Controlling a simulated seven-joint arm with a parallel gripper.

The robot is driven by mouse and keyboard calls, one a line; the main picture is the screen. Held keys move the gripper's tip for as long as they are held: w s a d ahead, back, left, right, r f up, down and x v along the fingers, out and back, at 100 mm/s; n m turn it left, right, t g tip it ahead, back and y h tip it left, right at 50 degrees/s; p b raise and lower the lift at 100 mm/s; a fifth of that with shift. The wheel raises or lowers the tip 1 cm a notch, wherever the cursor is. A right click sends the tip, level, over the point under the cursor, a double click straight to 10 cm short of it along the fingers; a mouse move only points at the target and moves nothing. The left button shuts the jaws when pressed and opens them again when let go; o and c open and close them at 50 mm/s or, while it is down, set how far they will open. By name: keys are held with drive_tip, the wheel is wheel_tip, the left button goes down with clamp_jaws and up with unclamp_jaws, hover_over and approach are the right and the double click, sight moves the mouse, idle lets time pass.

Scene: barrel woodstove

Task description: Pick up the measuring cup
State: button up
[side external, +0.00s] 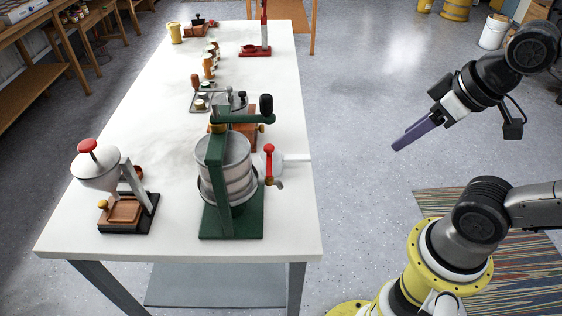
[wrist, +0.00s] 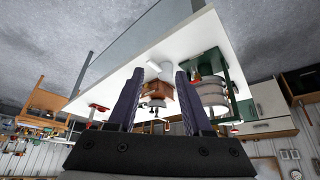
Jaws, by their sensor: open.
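A white piece with a flat handle (side external: 294,158), which looks like the measuring cup, lies at the table's right edge in the side view, its handle reaching the edge. The green press hides part of it. In the wrist view a small white shape (wrist: 156,68) at the table edge shows between the fingertips; it is probably the same cup. My gripper (side external: 400,138) is open and empty, in the air to the right of the table and well apart from the cup. Its two purple fingers also show in the wrist view (wrist: 160,73).
A green press (side external: 216,185) with a metal drum stands beside the cup. A white-bowled grinder with a red knob (side external: 96,166) stands at the near left. A red stand (side external: 256,50) and several small items line the white table (side external: 150,105). The air between table and gripper is clear.

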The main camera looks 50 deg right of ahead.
drive_tip(key=shift+o, duration=1)
